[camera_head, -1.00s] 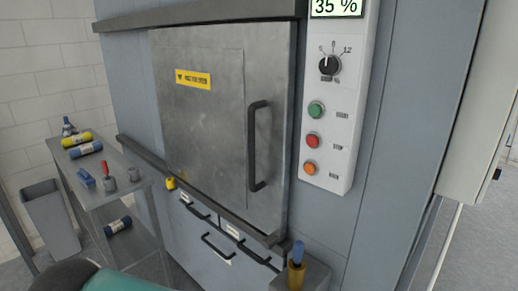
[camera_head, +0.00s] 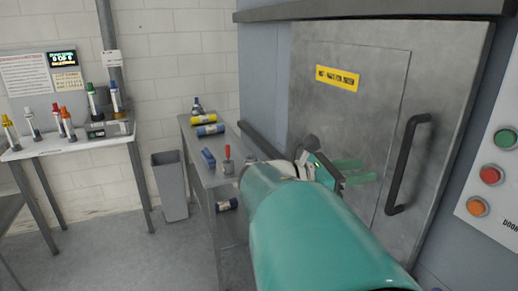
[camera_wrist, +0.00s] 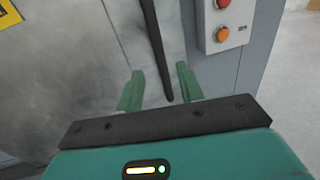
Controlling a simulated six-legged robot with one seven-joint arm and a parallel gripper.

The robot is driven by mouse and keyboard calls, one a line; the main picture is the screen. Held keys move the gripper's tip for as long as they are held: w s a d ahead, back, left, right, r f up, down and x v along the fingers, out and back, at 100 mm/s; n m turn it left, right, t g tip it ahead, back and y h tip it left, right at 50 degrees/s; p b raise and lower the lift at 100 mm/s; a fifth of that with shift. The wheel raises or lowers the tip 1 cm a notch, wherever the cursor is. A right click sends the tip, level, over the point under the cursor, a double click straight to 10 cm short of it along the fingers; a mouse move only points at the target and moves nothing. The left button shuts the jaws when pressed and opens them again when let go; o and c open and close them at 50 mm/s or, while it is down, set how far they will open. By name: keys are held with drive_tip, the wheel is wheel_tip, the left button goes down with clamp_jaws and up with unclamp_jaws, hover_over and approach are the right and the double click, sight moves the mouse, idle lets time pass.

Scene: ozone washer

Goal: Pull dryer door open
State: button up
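The dryer door (camera_head: 345,115) is a grey metal panel with a yellow label, and it looks shut. Its dark vertical bar handle (camera_head: 404,165) is on the door's right side. My gripper (camera_head: 362,172) is in front of the door, left of the handle in the head view, with its green fingers apart and pointing towards it. In the wrist view the two fingers of my gripper (camera_wrist: 158,88) are spread, and the lower end of the handle (camera_wrist: 156,50) shows between and beyond them. Nothing is held. I cannot tell how far the fingers are from the handle.
A control panel with green, red and orange buttons (camera_head: 490,175) is right of the door. A metal cart (camera_head: 235,180) with bottles and tools stands to the left, beside a grey bin (camera_head: 170,185). A table (camera_head: 75,145) with several bottles is further left.

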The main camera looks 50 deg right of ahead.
sight(398, 166)
drive_tip(key=x, duration=1.1)
drive_tip(key=shift+s+d+f, duration=0.1)
drive_tip(key=shift+d+f, duration=0.05)
drive_tip(key=shift+d, duration=0.3)
clamp_jaws()
